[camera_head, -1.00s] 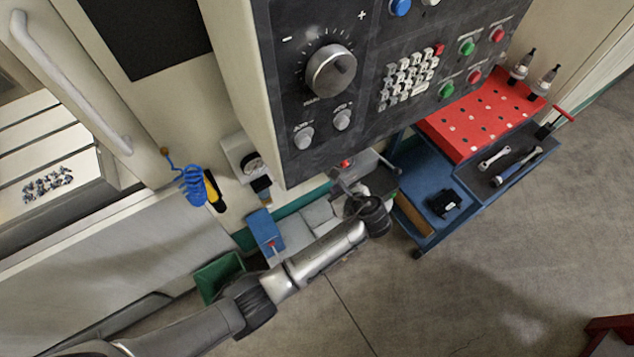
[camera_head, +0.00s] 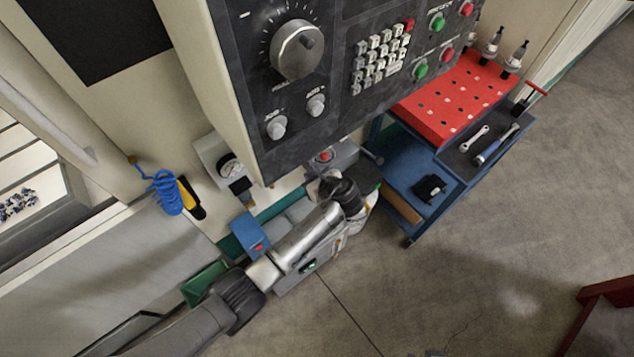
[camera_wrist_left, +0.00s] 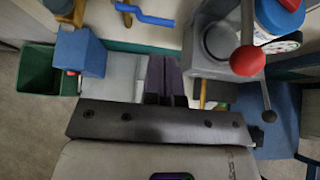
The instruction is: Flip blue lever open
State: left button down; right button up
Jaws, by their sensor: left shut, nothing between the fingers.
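The blue lever (camera_wrist_left: 146,16) is a bent blue bar at the top of the left wrist view, in front of the pale machine side. It does not show clearly in the head view. My left gripper (camera_wrist_left: 165,78) has its dark fingers closed together and empty. The fingers are below and a little right of the lever in the wrist view, with a visible gap between them. In the head view the left arm reaches in under the control panel, and its fingertips are hidden. My right gripper is in neither view.
The control panel (camera_head: 340,115) overhangs the left arm. A red ball knob (camera_wrist_left: 247,60) on a rod stands right of the fingers. A blue box (camera_wrist_left: 80,53) and green bin (camera_wrist_left: 40,70) are at left. A blue tool cart (camera_head: 410,180) stands at right. Open floor lies in front.

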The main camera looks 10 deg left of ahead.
pick_arm(q)
jog(key=b+x, duration=0.3)
jog(key=x, duration=0.5)
jog(key=shift+w+a, duration=0.1)
jog(key=shift+a, duration=0.05)
